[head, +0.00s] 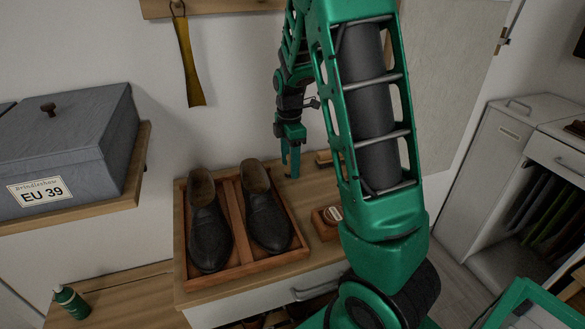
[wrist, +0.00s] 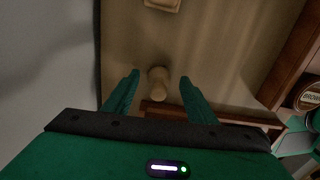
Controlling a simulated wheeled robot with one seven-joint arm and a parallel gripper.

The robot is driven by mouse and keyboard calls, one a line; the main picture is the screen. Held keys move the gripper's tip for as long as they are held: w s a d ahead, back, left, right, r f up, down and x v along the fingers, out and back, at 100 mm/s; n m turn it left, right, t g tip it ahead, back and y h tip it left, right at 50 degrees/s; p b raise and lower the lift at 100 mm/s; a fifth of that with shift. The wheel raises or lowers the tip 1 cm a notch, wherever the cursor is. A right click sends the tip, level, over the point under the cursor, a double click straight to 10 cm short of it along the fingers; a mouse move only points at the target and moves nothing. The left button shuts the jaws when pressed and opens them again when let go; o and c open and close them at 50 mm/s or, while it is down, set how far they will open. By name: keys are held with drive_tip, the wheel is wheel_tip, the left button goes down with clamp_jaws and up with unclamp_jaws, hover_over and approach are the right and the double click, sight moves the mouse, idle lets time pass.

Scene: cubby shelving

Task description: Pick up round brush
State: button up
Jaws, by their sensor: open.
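A small pale wooden piece with a rounded end (wrist: 158,84), which looks like the round brush, stands on the wooden top in the wrist view. It lies between the two green fingers of my gripper (wrist: 159,77), with a gap on each side. The fingers are open and empty. In the head view my gripper (head: 290,170) points down over the back of the counter, behind the black shoes. I cannot make out the round brush there; the gripper may hide it.
Black shoes (head: 268,218) sit in a divided wooden tray (head: 236,272) close in front. The wall is close behind. A grey box (head: 75,140) stands on the left shelf.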

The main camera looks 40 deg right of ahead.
drive_tip(key=c, duration=1.2)
drive_tip(key=shift+o, duration=0.2)
wheel_tip(320, 180, up, 4)
drive_tip(key=shift+r, duration=0.15)
drive_tip(key=s+a+r, duration=0.3)
drive_tip(key=a+r, duration=0.3)
drive_tip(key=a, duration=0.5)
drive_tip(key=shift+a+r, duration=0.15)
drive_tip(key=shift+r, duration=0.15)
